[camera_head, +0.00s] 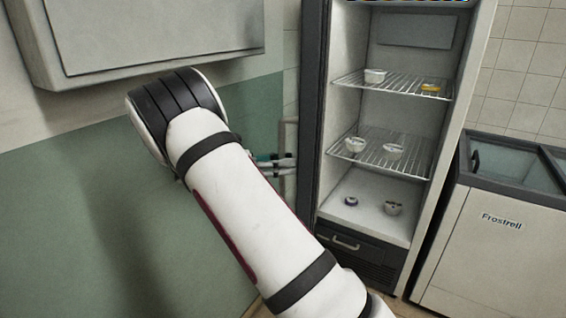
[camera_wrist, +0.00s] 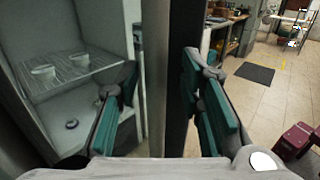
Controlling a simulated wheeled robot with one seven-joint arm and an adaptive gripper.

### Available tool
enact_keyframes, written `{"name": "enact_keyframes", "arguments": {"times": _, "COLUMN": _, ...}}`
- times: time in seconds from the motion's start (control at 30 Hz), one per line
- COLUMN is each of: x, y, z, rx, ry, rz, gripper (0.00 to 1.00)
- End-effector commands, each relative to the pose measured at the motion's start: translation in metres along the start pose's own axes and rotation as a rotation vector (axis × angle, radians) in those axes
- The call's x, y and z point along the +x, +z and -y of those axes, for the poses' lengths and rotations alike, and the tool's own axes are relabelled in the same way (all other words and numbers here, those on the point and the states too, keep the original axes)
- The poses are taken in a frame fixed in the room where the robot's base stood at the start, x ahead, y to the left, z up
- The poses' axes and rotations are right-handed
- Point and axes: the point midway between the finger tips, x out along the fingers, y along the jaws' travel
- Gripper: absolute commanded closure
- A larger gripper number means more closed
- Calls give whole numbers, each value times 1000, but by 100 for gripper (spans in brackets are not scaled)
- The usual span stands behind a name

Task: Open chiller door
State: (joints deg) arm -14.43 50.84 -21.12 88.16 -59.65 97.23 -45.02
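The chiller (camera_head: 458,110) stands upright with its shelves in plain sight. Its dark-framed door (camera_head: 314,100) seems to stand swung out at the left, seen nearly edge-on; how far is hard to tell. A pale upright handle (camera_head: 289,135) shows on the door's left side. My gripper (camera_head: 278,163) is at the handle's height, partly hidden behind my arm. In the wrist view its teal-padded fingers (camera_wrist: 163,85) are apart, with the pale upright bar (camera_wrist: 155,50) and the dark door frame (camera_wrist: 180,50) showing between them. I cannot tell whether either finger touches.
Small bowls stand on the wire shelves (camera_head: 372,150) and chiller floor. A chest freezer (camera_head: 495,240) stands close at the right. A wall cabinet (camera_head: 140,40) hangs upper left. The wrist view shows open tiled floor (camera_wrist: 255,105) and maroon stools (camera_wrist: 293,140) at right.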

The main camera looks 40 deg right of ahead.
Motion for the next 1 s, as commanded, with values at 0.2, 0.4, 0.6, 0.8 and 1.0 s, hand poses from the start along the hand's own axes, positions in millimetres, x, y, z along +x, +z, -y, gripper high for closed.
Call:
{"name": "enact_keyframes", "arguments": {"times": 0.2, "x": 0, "y": 7, "z": -1, "rx": 2, "ry": 1, "rz": -1, "gripper": 66}}
{"name": "enact_keyframes", "arguments": {"times": 0.4, "x": 0, "y": 39, "z": 0, "rx": 6, "ry": 2, "rz": -2, "gripper": 66}}
{"name": "enact_keyframes", "arguments": {"times": 0.6, "x": 0, "y": 75, "z": 0, "rx": 4, "ry": 0, "rz": -2, "gripper": 66}}
{"name": "enact_keyframes", "arguments": {"times": 0.8, "x": -1, "y": 96, "z": 0, "rx": 1, "ry": 2, "rz": -1, "gripper": 66}}
{"name": "enact_keyframes", "arguments": {"times": 1.0, "x": -1, "y": 100, "z": 0, "rx": 0, "ry": 1, "rz": 0, "gripper": 66}}
